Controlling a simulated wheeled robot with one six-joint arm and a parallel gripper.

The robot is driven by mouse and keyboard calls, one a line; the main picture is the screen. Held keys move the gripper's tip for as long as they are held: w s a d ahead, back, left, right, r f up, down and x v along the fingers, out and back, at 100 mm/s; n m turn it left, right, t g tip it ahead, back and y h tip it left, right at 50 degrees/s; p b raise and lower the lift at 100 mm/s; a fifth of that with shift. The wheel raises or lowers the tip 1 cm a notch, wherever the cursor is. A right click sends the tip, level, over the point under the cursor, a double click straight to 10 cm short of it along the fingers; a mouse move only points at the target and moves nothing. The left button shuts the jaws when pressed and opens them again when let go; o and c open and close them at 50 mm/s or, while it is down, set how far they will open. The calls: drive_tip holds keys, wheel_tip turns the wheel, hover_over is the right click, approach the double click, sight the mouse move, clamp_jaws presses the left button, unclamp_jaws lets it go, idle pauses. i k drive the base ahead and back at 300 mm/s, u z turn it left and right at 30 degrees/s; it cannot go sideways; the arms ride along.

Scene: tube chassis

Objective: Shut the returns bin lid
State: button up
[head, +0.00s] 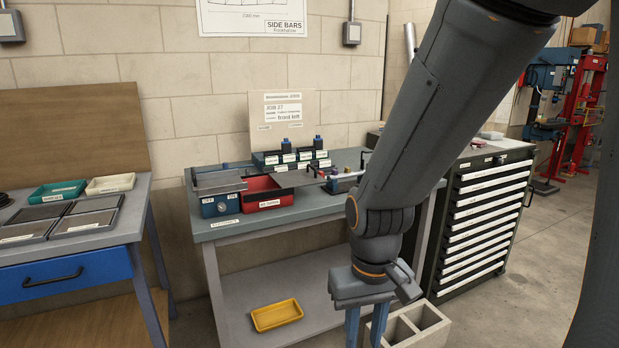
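Two small bins stand side by side on the grey bench. The red bin (267,195) is open at the top, and its dark red inside shows. A flat grey plate (293,179), perhaps its lid, sits at its right edge with a dark handle at its right end. The blue bin (220,205) at its left has a grey plate (218,183) over its top. The bin labels are too small to read, so I cannot tell which is the returns bin. My gripper (366,333) points down in front of the bench, fingers apart and empty; its tips are cut off.
A grey block (425,325) stands near my gripper. A drawer cabinet (485,220) is at right, another bench (120,225) at left.

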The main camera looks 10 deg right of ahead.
sight(307, 177)
drive_tip(key=z, duration=0.5)
drive_tip(key=k, duration=0.65)
drive_tip(key=z, duration=1.1)
drive_tip(key=i, duration=1.2)
drive_tip(key=u, duration=0.9)
drive_tip(key=i, duration=0.5)
drive_tip(key=u, duration=0.55)
